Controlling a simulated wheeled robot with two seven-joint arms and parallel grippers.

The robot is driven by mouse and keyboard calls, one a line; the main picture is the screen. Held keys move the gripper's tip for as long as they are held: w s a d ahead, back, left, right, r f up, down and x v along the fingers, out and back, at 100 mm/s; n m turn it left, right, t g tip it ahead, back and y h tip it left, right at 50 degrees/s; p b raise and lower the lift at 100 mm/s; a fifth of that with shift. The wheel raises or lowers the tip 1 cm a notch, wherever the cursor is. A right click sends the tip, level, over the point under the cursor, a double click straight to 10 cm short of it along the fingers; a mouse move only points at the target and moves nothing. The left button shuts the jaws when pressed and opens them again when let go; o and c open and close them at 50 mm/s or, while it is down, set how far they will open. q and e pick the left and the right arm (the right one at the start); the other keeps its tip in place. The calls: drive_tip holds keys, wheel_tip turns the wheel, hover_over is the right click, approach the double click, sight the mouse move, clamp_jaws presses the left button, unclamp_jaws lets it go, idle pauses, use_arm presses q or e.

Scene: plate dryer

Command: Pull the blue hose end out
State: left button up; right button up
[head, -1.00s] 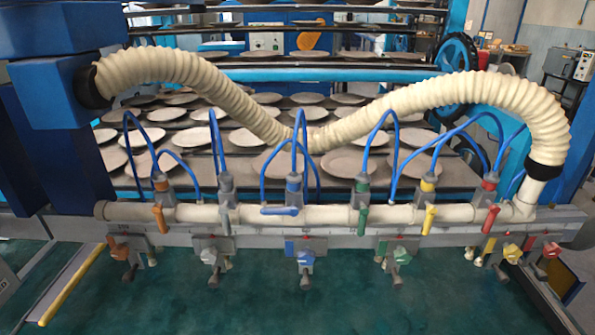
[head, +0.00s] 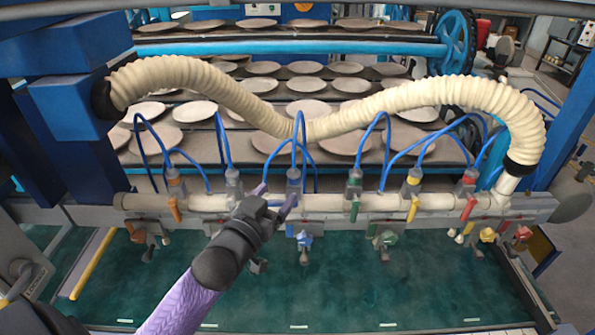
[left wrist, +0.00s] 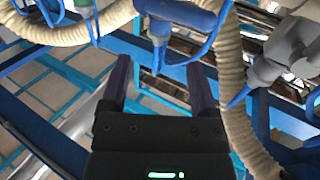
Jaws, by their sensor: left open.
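The blue hose end (head: 294,176) sits upright in a grey fitting on the cream pipe (head: 325,202), at the middle of the row, with a thin blue hose (head: 303,140) arching from it. My left gripper (head: 276,198) is open, its two fingers close in front of this fitting and a little to its left. The fingers hide part of the fitting and its handle. In the left wrist view, the open gripper (left wrist: 161,68) has nothing between its fingers. Blue and grey fitting parts (left wrist: 185,12) show above the fingertips there. My right gripper is not in view.
Similar fittings with orange (head: 174,180), yellow (head: 413,177) and red (head: 470,177) marks stand along the pipe. A thick cream ribbed hose (head: 420,100) sags behind them. Racks of plates (head: 307,87) lie beyond. Small valves hang below, over the green surface (head: 340,290).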

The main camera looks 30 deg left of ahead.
sight(294, 175)
use_arm(q)
drive_tip(key=w, duration=0.9)
drive_tip(key=shift+w+a, duration=0.35)
drive_tip(key=shift+c, duration=0.2)
clamp_jaws()
idle(0.6)
wheel_tip(294, 175, up, 3)
drive_tip(key=p, duration=0.2)
drive_tip(key=shift+f+p, duration=0.15)
drive_tip(key=shift+p, duration=0.2)
drive_tip(key=shift+f, duration=0.1)
drive_tip(key=shift+o, duration=0.2)
unclamp_jaws()
